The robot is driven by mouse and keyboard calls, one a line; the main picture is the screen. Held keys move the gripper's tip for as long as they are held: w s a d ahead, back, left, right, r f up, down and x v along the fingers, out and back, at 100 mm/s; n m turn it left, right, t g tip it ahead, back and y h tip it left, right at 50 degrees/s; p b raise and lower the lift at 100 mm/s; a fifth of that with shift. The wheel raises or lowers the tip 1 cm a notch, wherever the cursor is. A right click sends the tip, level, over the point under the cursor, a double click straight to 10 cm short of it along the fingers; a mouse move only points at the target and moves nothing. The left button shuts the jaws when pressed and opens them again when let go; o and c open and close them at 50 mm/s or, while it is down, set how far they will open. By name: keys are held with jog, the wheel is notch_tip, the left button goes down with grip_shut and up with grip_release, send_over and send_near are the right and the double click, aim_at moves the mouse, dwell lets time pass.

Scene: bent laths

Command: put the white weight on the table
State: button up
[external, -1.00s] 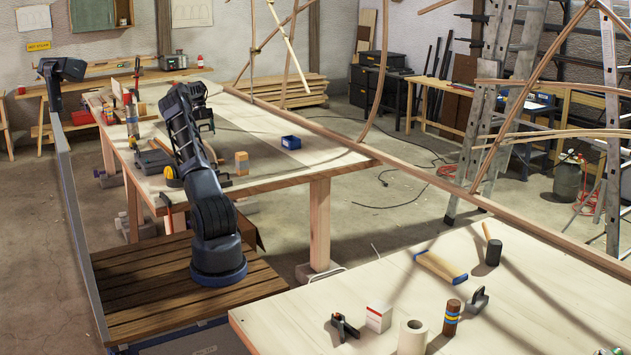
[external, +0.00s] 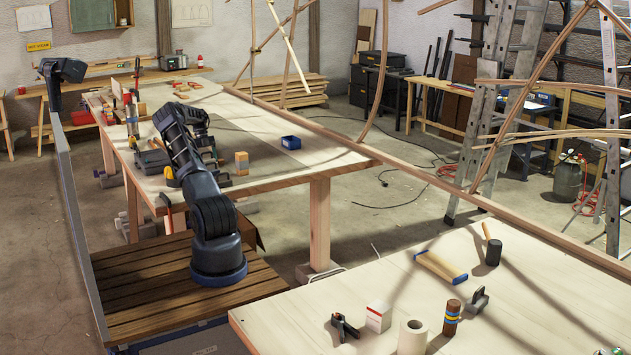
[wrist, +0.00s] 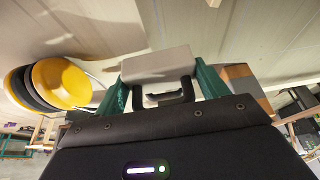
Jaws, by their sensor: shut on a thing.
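The white weight (wrist: 157,66) is a pale block with a dark handle. In the wrist view it sits between the green fingers of my gripper (wrist: 161,80), which is shut on it. The pale table top (wrist: 225,18) fills the background there. In the external view my arm reaches over the far table (external: 258,179). The weight and fingertips cannot be made out there, behind or among the arm links. I cannot tell whether the weight touches the table.
Yellow and black round things (wrist: 48,84) lie left of my gripper in the wrist view. A wooden block (external: 242,163) stands right of my arm, with a blue bin (external: 291,142) beyond. Tools crowd the table's left side. The table's middle and right are mostly clear.

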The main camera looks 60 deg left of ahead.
jog(key=shift+f, duration=1.9)
jog(key=o, duration=1.6)
jog(key=shift+f, duration=0.15)
jog(key=shift+c, duration=0.2)
jog(key=v, duration=1.2)
